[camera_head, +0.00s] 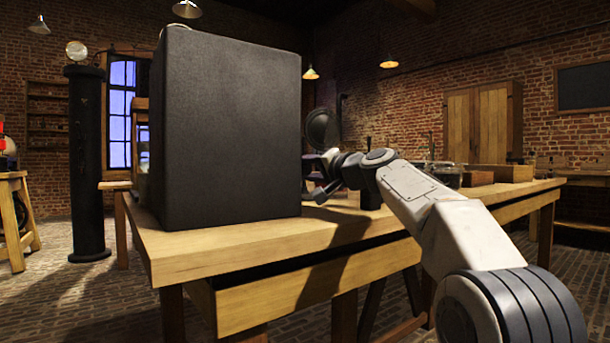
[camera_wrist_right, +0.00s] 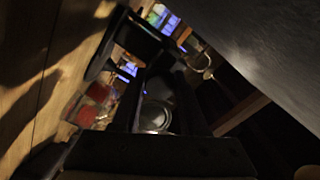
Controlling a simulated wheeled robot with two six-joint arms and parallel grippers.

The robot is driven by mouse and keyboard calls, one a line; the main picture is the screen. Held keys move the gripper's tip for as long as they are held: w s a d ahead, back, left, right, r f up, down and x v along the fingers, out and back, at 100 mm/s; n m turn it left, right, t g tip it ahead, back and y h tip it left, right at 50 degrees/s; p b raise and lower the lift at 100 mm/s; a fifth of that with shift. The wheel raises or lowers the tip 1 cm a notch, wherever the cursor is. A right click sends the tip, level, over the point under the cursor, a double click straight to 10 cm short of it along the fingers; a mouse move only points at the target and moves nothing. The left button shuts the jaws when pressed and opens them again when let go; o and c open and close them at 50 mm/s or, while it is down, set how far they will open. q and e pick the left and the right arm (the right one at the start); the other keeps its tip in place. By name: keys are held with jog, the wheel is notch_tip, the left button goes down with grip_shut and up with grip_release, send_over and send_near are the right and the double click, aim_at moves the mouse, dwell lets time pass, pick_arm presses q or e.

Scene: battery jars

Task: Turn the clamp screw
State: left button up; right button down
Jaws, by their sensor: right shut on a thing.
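My right arm reaches in from the right in the head view. Its gripper (camera_head: 320,178) is low over the workbench (camera_head: 240,243), just right of a large dark upright box (camera_head: 230,125). In the right wrist view my right gripper (camera_wrist_right: 160,72) shows as dark fingers, shut on a dark part at their tips. I take this part for the clamp screw, but it is too dark to tell its shape or how it is turned. The box hides part of the bench beyond it. My left gripper is in neither view.
A black round-headed thing (camera_head: 321,128) stands behind my gripper. Wooden blocks (camera_head: 510,172) and small items lie on the right part of the bench. A black column (camera_head: 86,165) stands on the floor at left. The front bench strip is clear.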

jog(key=shift+a+f+n, duration=0.15)
jog(key=shift+n, duration=0.45)
jog(key=shift+c, duration=2.2)
grip_release()
jog(key=shift+b, duration=0.3)
jog(key=shift+s+d, duration=0.3)
jog(key=b+v, duration=0.2)
jog(key=v, duration=0.6)
jog(key=shift+s+d, duration=0.15)
jog(key=shift+s, duration=0.05)
jog(key=shift+s+d, duration=0.3)
jog(key=shift+s, duration=0.2)
